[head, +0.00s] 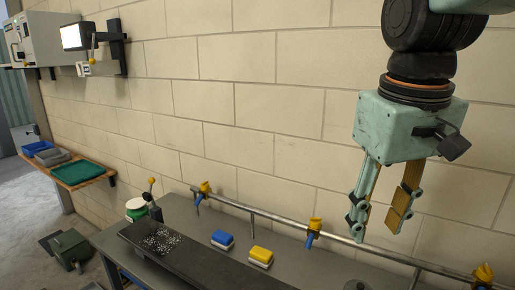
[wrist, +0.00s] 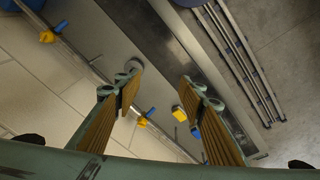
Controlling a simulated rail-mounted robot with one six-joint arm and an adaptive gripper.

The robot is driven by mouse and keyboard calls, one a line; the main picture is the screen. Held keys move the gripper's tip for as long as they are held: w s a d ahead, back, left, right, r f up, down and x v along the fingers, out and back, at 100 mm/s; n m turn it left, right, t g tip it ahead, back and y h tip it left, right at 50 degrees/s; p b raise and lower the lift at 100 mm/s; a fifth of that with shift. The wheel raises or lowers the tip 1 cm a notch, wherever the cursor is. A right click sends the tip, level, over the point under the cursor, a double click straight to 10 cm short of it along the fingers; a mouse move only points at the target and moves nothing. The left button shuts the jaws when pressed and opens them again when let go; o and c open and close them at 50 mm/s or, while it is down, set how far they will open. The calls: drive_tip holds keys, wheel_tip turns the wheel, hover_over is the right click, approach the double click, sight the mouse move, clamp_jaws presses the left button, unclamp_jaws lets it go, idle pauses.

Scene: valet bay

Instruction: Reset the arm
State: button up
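My gripper (head: 378,228) hangs from my arm at the right of the head view, pointing down in front of the block wall. Its two fingers are apart with nothing between them. In the wrist view my gripper (wrist: 158,88) also shows spread fingers, with the bench far below. The gripper is well above the bench and touches nothing.
A grey bench (head: 185,215) carries a blue-topped block (head: 222,239), a yellow-topped block (head: 261,256) and a dark tray (head: 165,245). A rail (head: 265,217) with yellow-and-blue clips runs along the wall. A wooden shelf (head: 88,178) with bins is at left. The air around my gripper is free.

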drive_tip(key=s+f+m+t+b, duration=0.1)
drive_tip(key=s+f, duration=0.2)
drive_tip(key=s, duration=0.4)
drive_tip(key=s+f+m+t+b, duration=0.1)
drive_tip(key=s+f+b, duration=0.1)
drive_tip(key=s, duration=0.6)
drive_tip(key=shift+a+f+y, duration=0.25)
drive_tip(key=shift+f+y, duration=0.05)
drive_tip(key=shift+f, duration=0.4)
drive_tip(key=shift+o, duration=0.2)
